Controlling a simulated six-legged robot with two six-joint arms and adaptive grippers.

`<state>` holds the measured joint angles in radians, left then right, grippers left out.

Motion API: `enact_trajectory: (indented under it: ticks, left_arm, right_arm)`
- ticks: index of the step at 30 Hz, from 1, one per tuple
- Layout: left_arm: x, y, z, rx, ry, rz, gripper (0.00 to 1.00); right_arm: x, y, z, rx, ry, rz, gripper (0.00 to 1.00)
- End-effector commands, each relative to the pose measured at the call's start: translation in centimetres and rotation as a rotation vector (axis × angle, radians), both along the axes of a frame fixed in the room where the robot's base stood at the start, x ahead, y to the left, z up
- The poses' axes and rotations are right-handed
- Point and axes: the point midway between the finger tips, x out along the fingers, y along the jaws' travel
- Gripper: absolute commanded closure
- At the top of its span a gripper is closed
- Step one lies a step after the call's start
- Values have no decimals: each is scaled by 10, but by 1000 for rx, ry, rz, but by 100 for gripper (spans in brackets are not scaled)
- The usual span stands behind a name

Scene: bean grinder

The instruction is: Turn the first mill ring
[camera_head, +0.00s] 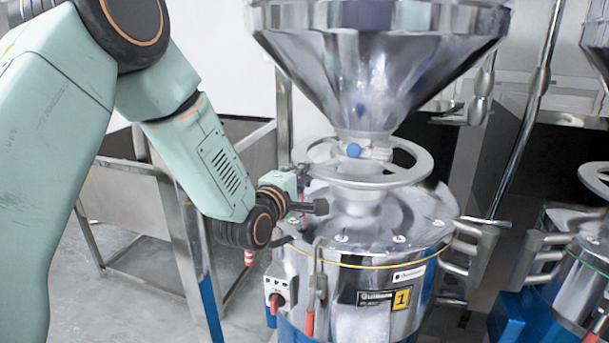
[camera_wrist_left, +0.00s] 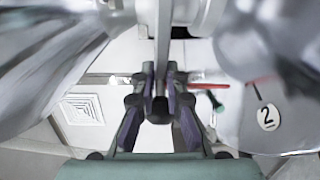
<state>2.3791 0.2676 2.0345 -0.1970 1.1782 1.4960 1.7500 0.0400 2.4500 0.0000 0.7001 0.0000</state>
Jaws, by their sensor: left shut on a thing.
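The first mill (camera_head: 375,250) is a shiny steel drum with a yellow "1" label (camera_head: 402,299) and a large steel funnel (camera_head: 380,70) above it. Its mill ring (camera_head: 422,165) is a grey metal handwheel around the neck under the funnel. My left gripper (camera_head: 300,180) is at the ring's left side, small and partly hidden by its own wrist. In the left wrist view, the gripper's two dark fingers (camera_wrist_left: 160,80) are closed on the ring's rim (camera_wrist_left: 164,35), which shows as an upright grey bar. My right gripper is not in view.
A second mill (camera_head: 575,250) stands at the right, with steel handles between the two drums. A switch box (camera_head: 280,288) and red-handled latch (camera_head: 309,322) are on the first mill's front left. A steel frame table (camera_head: 130,195) stands behind my left arm.

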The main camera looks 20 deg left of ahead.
Motion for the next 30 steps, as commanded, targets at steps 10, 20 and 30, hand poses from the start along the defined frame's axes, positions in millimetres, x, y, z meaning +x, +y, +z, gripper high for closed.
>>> enact_trajectory:
  ticks: [10,20,30]
  left_arm:
    - [-3,-2,-7,-1,21,-7,100]
    - [-3,-2,-7,-1,20,-6,80]
    - [-1,-1,-3,-1,9,-2,52]
  right_arm:
    - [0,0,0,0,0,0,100]
    - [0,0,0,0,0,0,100]
    - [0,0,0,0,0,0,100]
